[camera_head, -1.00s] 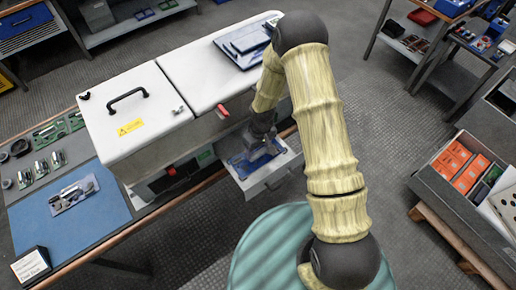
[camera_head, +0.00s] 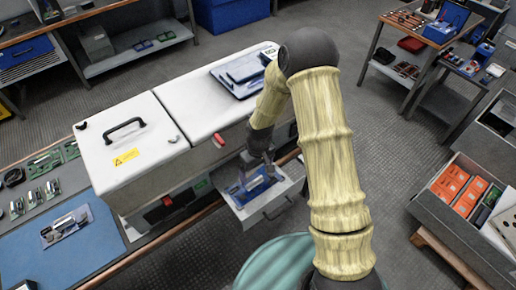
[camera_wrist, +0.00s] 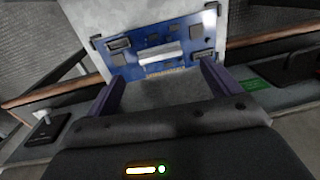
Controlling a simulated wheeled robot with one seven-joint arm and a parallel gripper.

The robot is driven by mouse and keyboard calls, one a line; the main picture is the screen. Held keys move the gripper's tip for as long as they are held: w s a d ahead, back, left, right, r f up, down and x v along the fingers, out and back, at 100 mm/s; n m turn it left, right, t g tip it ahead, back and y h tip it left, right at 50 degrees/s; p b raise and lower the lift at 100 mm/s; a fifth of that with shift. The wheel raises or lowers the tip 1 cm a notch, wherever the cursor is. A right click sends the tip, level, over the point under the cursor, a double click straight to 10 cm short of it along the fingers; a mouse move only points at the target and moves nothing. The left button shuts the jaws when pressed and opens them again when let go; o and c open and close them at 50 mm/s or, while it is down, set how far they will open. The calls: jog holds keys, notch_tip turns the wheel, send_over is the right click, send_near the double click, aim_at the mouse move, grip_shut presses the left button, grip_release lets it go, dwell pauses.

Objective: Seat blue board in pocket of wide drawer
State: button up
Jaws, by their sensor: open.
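The blue board (camera_head: 256,184) lies in the pulled-out drawer (camera_head: 281,205) at the front of the white cabinet. In the wrist view the blue board (camera_wrist: 165,47) shows chips and a pale bar across its middle, inside the light drawer (camera_wrist: 130,17). My gripper (camera_head: 262,172) is over the drawer at its cabinet side. In the wrist view my gripper (camera_wrist: 160,85) has its two fingers apart, just short of the board's near edge, with nothing between them. Whether the board lies fully flat in a pocket cannot be told.
The white cabinet (camera_head: 135,170) with a black handle stands behind the drawer. Dark tablets (camera_head: 240,75) lie on its top. A blue mat (camera_head: 85,250) with metal parts is at the left. A grey bin (camera_head: 445,220) with orange boxes stands at the right.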

notch_tip(320, 180, up, 12)
jog(key=b, duration=0.1)
jog(key=shift+w+d, duration=0.25)
jog(key=shift+d, duration=0.15)
jog(key=shift+d+r, duration=0.1)
jog(key=shift+r, duration=0.05)
jog(key=s+d+r+m+t, duration=0.3)
jog(key=s+d+r+m, duration=0.3)
jog(key=s+d, duration=0.6)
notch_tip(320, 180, up, 3)
jog(key=shift+s+f+m+h, duration=0.2)
jog(key=shift+s+m+h, duration=0.2)
jog(key=shift+s, duration=0.25)
dwell(1.0)
